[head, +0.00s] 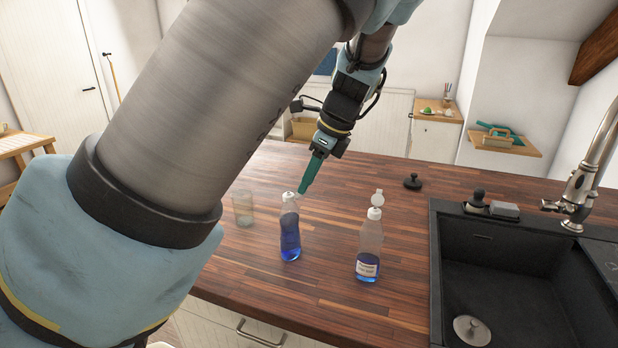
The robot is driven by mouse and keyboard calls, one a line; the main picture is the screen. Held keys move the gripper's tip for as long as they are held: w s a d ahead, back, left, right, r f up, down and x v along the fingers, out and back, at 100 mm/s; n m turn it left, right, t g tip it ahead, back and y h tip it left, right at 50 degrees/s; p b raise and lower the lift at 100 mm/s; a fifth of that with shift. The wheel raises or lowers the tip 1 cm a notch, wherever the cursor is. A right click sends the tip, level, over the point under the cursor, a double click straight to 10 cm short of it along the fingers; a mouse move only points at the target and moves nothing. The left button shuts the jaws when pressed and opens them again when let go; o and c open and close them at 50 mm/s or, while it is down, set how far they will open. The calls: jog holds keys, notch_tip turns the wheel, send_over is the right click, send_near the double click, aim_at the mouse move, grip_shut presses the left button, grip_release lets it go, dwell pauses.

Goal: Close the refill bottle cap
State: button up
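A clear labelled bottle (370,240) stands upright on the wooden counter, with blue liquid low inside. Its white flip cap (377,197) stands up, open, above the white collar. The label is too small to read surely; I take this as the refill bottle. A second clear bottle (290,232) with more blue liquid stands upright to its left; its white top looks low, without a raised lid. My gripper (303,187), with teal fingers, points down beside the second bottle's top, left of the open cap. I cannot tell whether it touches that bottle or whether its fingers are apart.
A drinking glass (243,208) stands left of the bottles. A black sink (505,270) with a tall metal faucet (580,185) lies to the right. A black stopper-like object (413,182) sits behind the labelled bottle. The counter (330,300) in front of the bottles is clear.

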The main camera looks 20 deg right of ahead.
grip_shut()
